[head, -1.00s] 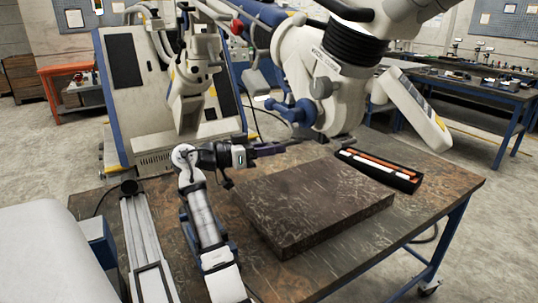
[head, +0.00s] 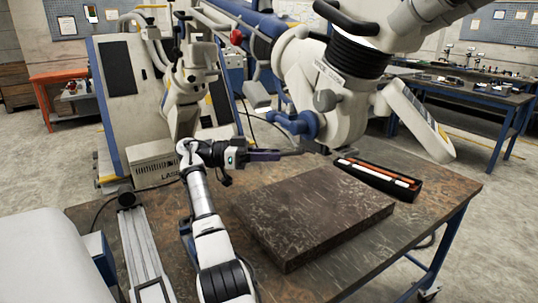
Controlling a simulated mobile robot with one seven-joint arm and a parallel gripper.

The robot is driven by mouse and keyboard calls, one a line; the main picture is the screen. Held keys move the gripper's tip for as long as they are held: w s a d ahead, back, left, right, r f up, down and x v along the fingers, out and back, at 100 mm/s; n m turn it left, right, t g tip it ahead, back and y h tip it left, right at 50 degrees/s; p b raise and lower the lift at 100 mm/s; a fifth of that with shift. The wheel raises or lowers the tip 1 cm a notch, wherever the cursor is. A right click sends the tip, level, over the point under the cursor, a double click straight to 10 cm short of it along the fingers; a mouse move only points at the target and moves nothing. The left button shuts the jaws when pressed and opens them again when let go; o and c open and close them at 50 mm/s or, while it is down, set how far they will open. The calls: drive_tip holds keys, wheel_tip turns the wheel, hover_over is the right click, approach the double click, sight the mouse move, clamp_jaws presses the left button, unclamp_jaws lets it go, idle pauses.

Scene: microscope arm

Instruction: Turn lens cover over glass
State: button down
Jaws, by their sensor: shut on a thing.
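The microscope (head: 330,95) hangs on its big arm above the right part of the table, with a black ribbed collar and a blue-knobbed front. My gripper (head: 294,153) reaches in from the left at the level of the microscope's underside. Its fingers are shut on a thin dark piece at the lower left edge of the head, which appears to be the lens cover. The cover is small and mostly hidden by the fingers and the head. The glass of the lens faces down and is hidden, so how far the cover lies over it cannot be told.
A dark stone slab (head: 315,212) lies on the table (head: 440,200) below the microscope. A pale laser cabinet (head: 125,110) stands at the back left.

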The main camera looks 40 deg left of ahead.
drive_tip(key=shift+w+a+m+g+h, duration=0.2)
drive_tip(key=shift+m+g+h, duration=0.1)
drive_tip(key=shift+g, duration=0.1)
idle(0.5)
drive_tip(key=c, duration=1.2)
unclamp_jaws()
drive_tip(key=shift+s+d+f+t, duration=0.1)
drive_tip(key=shift+s+d+t, duration=0.15)
drive_tip(key=shift+t, duration=0.15)
